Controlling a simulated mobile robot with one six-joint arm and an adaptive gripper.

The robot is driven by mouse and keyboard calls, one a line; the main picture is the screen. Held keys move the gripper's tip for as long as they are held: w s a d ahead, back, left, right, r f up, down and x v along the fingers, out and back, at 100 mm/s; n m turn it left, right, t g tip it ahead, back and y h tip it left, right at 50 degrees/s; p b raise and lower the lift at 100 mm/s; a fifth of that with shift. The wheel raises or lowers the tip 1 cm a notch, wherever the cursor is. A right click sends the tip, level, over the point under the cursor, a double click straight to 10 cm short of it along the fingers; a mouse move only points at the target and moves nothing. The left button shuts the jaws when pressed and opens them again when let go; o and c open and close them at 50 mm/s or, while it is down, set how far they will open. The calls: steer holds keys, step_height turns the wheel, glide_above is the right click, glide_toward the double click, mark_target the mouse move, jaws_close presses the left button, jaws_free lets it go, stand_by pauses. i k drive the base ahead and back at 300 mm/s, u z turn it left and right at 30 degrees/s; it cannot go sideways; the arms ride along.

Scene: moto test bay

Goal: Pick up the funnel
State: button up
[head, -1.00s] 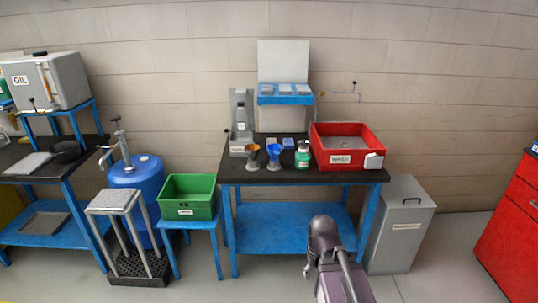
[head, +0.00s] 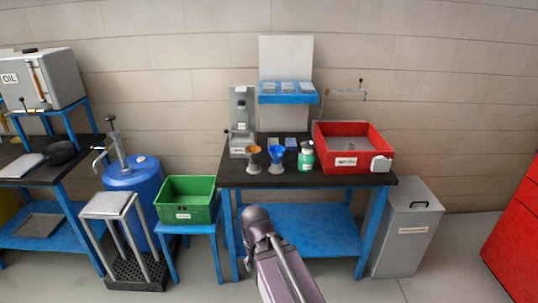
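Two funnel-shaped things stand upright side by side on the black-topped table (head: 230,178). One is an orange-brown funnel (head: 252,153) and the other a blue funnel (head: 276,154); each sits in a small grey holder. I cannot tell which one the task means. Part of my own arm, purple-grey, rises from the bottom of the head view in front of the table, well below and short of both funnels. My gripper's fingers do not show, so whether they are open or shut is hidden.
A green-and-white bottle (head: 306,157) stands just right of the blue funnel. Further right is a red tray (head: 383,146). A green crate (head: 186,209) and grey bin (head: 407,235) flank the table.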

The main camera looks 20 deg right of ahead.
mark_target(277, 151)
steer(key=z, duration=0.05)
steer(key=i, duration=1)
steer(key=z, duration=0.6)
